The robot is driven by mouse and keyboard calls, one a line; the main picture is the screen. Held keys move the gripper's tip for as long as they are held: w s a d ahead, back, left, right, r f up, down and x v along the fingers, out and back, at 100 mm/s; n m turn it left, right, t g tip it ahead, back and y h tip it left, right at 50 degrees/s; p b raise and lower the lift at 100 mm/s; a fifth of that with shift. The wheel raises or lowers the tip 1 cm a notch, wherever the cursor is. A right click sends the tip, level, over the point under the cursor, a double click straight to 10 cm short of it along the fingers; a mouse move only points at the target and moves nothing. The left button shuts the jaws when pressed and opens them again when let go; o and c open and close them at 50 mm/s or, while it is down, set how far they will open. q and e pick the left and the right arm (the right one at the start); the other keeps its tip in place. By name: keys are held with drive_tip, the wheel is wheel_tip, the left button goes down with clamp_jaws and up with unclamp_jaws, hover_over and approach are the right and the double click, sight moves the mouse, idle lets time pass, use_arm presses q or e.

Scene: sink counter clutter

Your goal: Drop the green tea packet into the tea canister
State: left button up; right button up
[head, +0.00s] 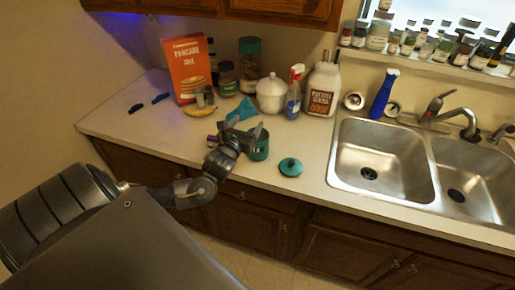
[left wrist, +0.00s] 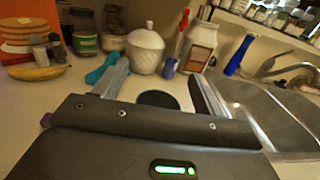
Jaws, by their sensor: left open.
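The tea canister, a dark teal cup (head: 259,150), stands open on the counter just beyond and beside my left gripper (head: 243,129). Its dark round mouth (left wrist: 158,99) shows between the fingers in the left wrist view. A teal lid (head: 291,167) with a knob lies apart on the counter, right of the canister. My left gripper is open, with nothing seen between its fingers, and is over or close to the canister. I cannot make out a green tea packet in either view; the inside of the canister is too dark to read. My right gripper is not in view.
Behind stand a pancake mix box (head: 187,66), jars, a white lidded pot (head: 270,93), a spray bottle (head: 294,92) and a large labelled jar (head: 322,90). A banana (head: 200,111) and a light-blue item (head: 241,110) lie nearer. The sink (head: 383,155) is right.

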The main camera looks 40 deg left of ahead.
use_arm(q)
drive_tip(key=v, duration=0.4)
drive_tip(key=shift+s+d+b, duration=0.1)
drive_tip(key=shift+s+b, duration=0.25)
drive_tip(key=shift+s, duration=0.05)
